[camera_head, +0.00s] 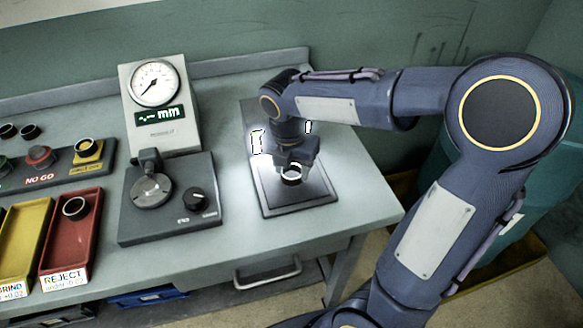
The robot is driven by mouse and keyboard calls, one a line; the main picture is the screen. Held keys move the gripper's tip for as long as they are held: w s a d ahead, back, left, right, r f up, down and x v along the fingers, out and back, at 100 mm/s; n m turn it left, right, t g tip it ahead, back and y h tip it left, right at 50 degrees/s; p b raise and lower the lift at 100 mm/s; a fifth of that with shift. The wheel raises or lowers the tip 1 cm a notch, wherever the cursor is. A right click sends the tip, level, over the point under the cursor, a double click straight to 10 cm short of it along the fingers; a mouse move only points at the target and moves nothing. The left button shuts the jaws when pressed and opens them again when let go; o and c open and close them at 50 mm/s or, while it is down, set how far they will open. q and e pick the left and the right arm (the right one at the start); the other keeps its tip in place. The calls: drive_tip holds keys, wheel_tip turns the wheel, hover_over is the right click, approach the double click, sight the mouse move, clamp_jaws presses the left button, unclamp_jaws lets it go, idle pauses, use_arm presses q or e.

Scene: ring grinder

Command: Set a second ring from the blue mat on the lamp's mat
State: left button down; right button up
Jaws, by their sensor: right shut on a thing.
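My right gripper (291,166) reaches in from the right and points down over the lamp's mat (297,209), a dark mat at the right of the bench. It is shut on a dark ring with a bright rim (292,179). The ring is over the middle of the mat; I cannot tell whether it touches it. The mat's back part is hidden behind my gripper and arm. Bright white strips (257,141) glow beside my gripper, and light falls on the mat. No blue mat can be made out. My left gripper is not in view.
A gauge with a dial (155,83) and its dark base (169,220) stand left of the mat. A red REJECT tray (84,235) holds a ring (75,207). A yellow tray (25,230) is beside it. More rings sit on the NO GO block (60,171). Bare bench (350,205) lies right of the mat.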

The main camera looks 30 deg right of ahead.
drive_tip(key=shift+f, duration=0.15)
drive_tip(key=o, duration=1)
drive_tip(key=shift+f, duration=0.1)
drive_tip(key=shift+o, duration=0.2)
drive_tip(key=shift+r, duration=0.3)
wheel_tip(320, 180, up, 10)
drive_tip(key=a+r+p, duration=0.1)
drive_tip(key=p, duration=0.1)
drive_tip(key=s+a+f+m+t+y, duration=0.1)
drive_tip(key=s+f+m+t+y, duration=0.1)
drive_tip(key=s+m, duration=0.6)
drive_tip(key=s+a+f+m+t+y, duration=0.2)
drive_tip(key=s+f+m, duration=0.3)
drive_tip(key=m, duration=1.4)
drive_tip(key=s+y, duration=0.1)
drive_tip(key=s, duration=0.3)
drive_tip(key=shift+f+t, duration=0.15)
drive_tip(key=shift+t, duration=0.25)
